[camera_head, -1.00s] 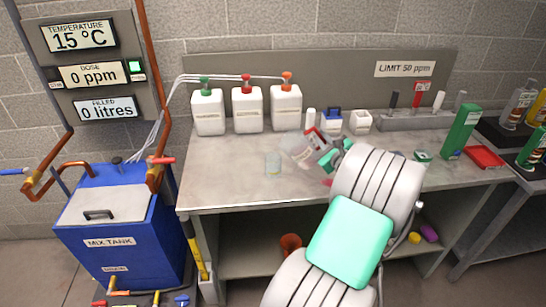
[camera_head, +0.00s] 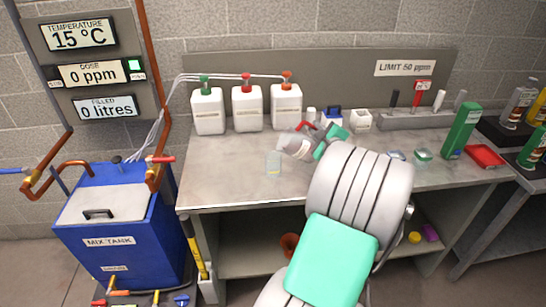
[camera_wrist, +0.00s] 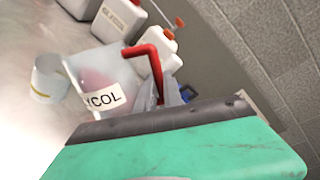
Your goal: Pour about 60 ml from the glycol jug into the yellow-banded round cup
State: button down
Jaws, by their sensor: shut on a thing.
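The clear glycol jug (camera_head: 292,147) has a red handle and is held tilted left above the bench, its mouth end toward the cup. In the wrist view the jug (camera_wrist: 110,78) shows a "…YCOL" label and pinkish contents. My gripper (camera_head: 326,143) is shut on the jug's red handle (camera_wrist: 152,62); its fingertips are partly hidden. A clear round cup (camera_head: 274,163) stands upright on the bench just left of the jug. The cup (camera_wrist: 48,82) shows close beside the jug's mouth in the wrist view.
Three white pump bottles (camera_head: 248,109) stand behind the cup along the back. A white-and-blue container (camera_head: 331,118) and a white block (camera_head: 360,121) stand behind my gripper. A green box (camera_head: 461,130) and red tray (camera_head: 486,156) are at right. The bench left of the cup is clear.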

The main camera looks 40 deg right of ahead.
jog(key=shift+w+a+r+n, duration=0.2)
jog(key=shift+r+n, duration=0.1)
jog(key=shift+r, duration=0.1)
jog(key=shift+w+a+r+n, duration=0.1)
jog(key=shift+a+r+n, duration=0.05)
jog(key=shift+r+n, duration=0.2)
dwell(0.4)
jog(key=shift+w+a+r+n+g, duration=0.15)
jog(key=shift+w+a+n+g, duration=0.2)
jog(key=shift+a+n, duration=0.35)
dwell(2.7)
jog(key=s+d+f+m, duration=0.1)
jog(key=d+f+m, duration=0.1)
jog(key=m, duration=0.1)
jog(key=shift+s+d+f, duration=0.15)
jog(key=shift+s+f, duration=0.1)
jog(key=shift+s, duration=0.1)
jog(key=shift+d+f+m+t, duration=0.1)
jog(key=shift+d+m+t, duration=0.15)
jog(key=shift+d+t, duration=0.15)
jog(key=shift+a+f+m, duration=0.3)
jog(key=shift+f+m, duration=0.1)
jog(key=shift+d+f, duration=0.2)
jog(key=shift+d, duration=0.1)
jog(key=shift+a+r, duration=0.1)
jog(key=shift+a, duration=0.05)
jog(key=shift+s, duration=0.1)
